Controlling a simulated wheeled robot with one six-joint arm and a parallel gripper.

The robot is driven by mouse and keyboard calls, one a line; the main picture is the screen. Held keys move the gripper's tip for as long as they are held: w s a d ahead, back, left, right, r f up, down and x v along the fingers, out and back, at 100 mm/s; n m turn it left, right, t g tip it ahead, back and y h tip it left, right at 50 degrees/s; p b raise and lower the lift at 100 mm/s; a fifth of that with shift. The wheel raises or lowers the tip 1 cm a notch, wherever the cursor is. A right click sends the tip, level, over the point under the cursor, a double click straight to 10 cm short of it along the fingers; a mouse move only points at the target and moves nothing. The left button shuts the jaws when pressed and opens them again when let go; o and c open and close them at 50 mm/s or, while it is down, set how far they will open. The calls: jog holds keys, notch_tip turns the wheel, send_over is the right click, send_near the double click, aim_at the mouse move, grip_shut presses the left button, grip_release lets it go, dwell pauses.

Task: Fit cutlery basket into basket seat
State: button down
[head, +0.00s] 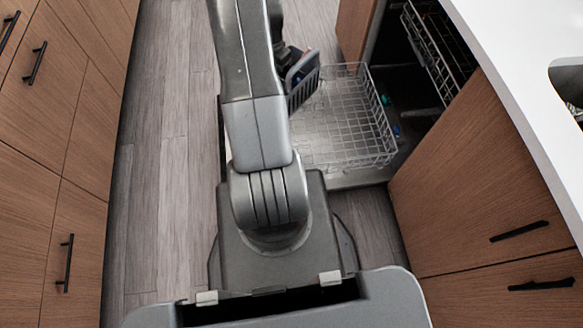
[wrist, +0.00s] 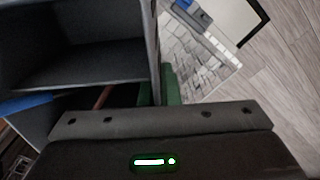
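My gripper's body (wrist: 160,148) runs along the bottom of the wrist view. Its fingertips do not show in either view, so its grip on the basket cannot be seen. I cannot make out the basket seat.
The wire rack is pulled out and looks mostly empty. An upper rack (head: 440,45) sits inside the dishwasher at right. Wooden cabinets (head: 490,190) and a white counter (head: 510,60) bound the right, drawers (head: 60,120) the left. Bare floor (head: 165,150) lies left of my arm.

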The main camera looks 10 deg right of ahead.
jog(key=s+d+f+m+b, duration=0.1)
jog(key=f+b, duration=0.5)
jog(key=f, duration=0.6)
jog(key=s+d+f+m+b, duration=0.1)
jog(key=f+m+b, duration=0.3)
jog(key=f, duration=0.9)
jog(key=s+d+f+m+b, duration=0.1)
jog(key=d+f+m+b, duration=0.1)
jog(key=f+b, duration=0.6)
jog(key=shift+s+f+m, duration=0.2)
jog(key=shift+f+m, duration=0.15)
jog(key=shift+f, duration=0.75)
jog(key=shift+s+f+m, duration=0.2)
jog(key=shift+f+m, duration=0.15)
jog(key=shift+f, duration=0.7)
jog(key=shift+b, duration=0.3)
jog(key=shift+f, duration=0.25)
jog(key=c, duration=1.7)
grip_release()
jog(key=shift+r, duration=0.1)
notch_tip(320, 180, up, 12)
jog(key=p, duration=0.3)
jog(key=shift+r+p, duration=0.15)
jog(key=shift+p, duration=0.15)
